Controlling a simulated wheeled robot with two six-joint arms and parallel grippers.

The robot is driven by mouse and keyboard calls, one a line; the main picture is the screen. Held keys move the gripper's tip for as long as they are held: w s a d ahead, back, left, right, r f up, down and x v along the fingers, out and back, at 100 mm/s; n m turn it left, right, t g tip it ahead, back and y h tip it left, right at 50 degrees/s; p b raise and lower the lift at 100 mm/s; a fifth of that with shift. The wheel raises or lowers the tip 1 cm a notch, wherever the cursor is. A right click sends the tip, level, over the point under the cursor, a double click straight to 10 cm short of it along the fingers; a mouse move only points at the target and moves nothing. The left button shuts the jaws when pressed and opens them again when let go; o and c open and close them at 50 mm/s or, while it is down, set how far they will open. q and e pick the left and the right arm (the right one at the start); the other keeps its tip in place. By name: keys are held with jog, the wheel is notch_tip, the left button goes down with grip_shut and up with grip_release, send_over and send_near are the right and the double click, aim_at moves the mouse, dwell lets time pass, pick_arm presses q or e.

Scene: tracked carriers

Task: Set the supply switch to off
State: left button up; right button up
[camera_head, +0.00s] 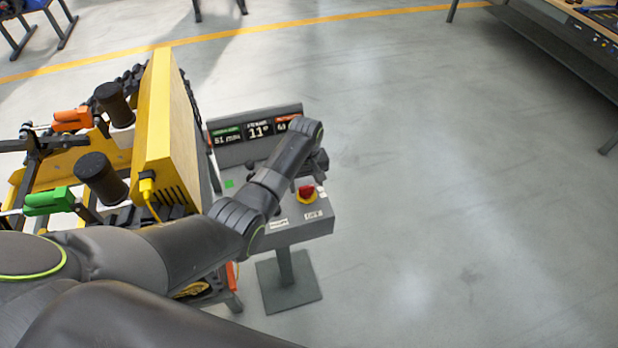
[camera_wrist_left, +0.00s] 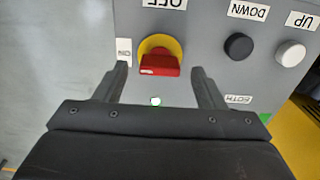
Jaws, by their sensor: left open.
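The supply switch shows in the left wrist view as a red knob (camera_wrist_left: 160,65) on a round yellow plate (camera_wrist_left: 160,42). Its red bar lies roughly across the picture, with a pale mark near its left end. A small ON label (camera_wrist_left: 124,50) is left of it, and an OFF label (camera_wrist_left: 164,3), partly cut off, is above it. My left gripper (camera_wrist_left: 158,72) is open and empty, with one finger to each side of the knob; I cannot tell whether either touches it. In the head view the red knob (camera_head: 307,193) sits on the grey console. My right gripper is not in view.
The console (camera_head: 318,228) stands on a post, with a display panel (camera_head: 255,132) at its back. Black DOWN (camera_wrist_left: 238,46) and white UP (camera_wrist_left: 290,53) buttons are near the switch. A yellow carrier frame (camera_head: 160,130) stands close on the left. Floor to the right is clear.

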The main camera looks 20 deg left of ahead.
aim_at(306, 190)
pick_arm(q)
jog(key=shift+w+f+b, duration=0.25)
jog(key=shift+f+b, duration=0.15)
jog(key=shift+f, duration=0.7)
jog(key=shift+s+f+b, duration=0.1)
jog(key=shift+s+b, duration=0.05)
jog(key=shift+b, duration=0.25)
jog(key=shift+s, duration=0.15)
jog(key=shift+c, duration=0.3)
jog(key=c, duration=0.9)
